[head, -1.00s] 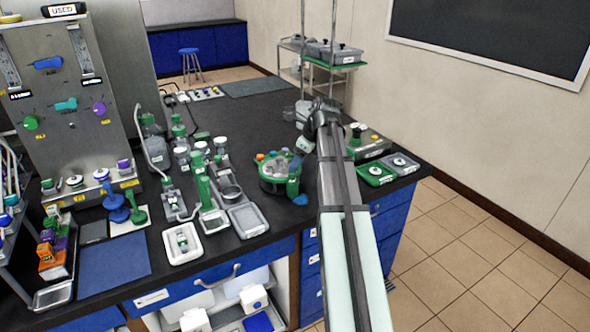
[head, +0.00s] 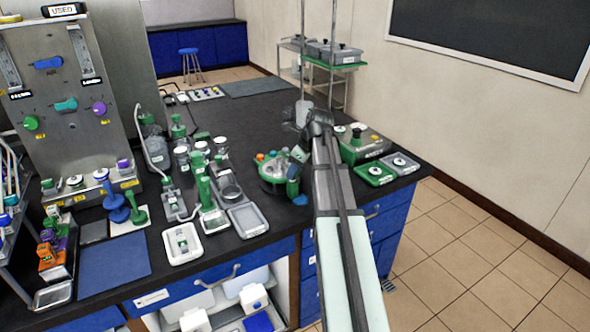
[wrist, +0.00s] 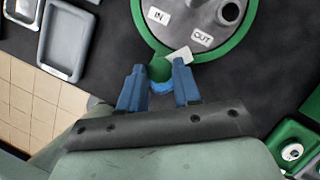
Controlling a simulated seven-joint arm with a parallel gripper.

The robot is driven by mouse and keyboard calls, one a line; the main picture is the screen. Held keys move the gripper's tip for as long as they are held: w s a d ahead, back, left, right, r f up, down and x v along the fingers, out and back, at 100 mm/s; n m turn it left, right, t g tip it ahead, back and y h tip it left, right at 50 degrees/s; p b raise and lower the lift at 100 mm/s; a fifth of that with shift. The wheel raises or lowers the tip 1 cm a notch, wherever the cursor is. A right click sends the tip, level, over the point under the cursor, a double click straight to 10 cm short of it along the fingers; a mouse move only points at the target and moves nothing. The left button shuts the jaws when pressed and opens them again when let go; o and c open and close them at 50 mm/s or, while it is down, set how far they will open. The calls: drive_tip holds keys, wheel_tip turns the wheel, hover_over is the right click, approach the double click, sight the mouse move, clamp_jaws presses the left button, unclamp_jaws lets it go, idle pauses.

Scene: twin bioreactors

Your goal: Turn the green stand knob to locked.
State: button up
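The green-rimmed round stand (head: 270,184) sits near the bench's front edge; in the wrist view its green rim (wrist: 140,30) surrounds a grey top marked IN and OUT. The green knob (wrist: 160,70) is at the rim's near side, with a white tag beside it and a blue part below. My gripper (wrist: 160,68) points down at it, its blue fingers apart on either side of the knob in this view. I see no clear grip. The knob's pointer and lock marks are not readable.
Open bench lies behind.

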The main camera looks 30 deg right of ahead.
clamp_jaws()
drive_tip(key=shift+n, duration=0.4)
drive_tip(key=n, duration=0.1)
drive_tip(key=n+g+y, duration=0.1)
drive_tip(key=n, duration=0.1)
drive_tip(key=shift+w+d, duration=0.2)
drive_tip(key=shift+n+g+y, duration=0.3)
drive_tip(key=shift+n+g, duration=0.3)
drive_tip(key=shift+n, duration=1.1)
drive_tip(key=o, duration=0.5)
unclamp_jaws()
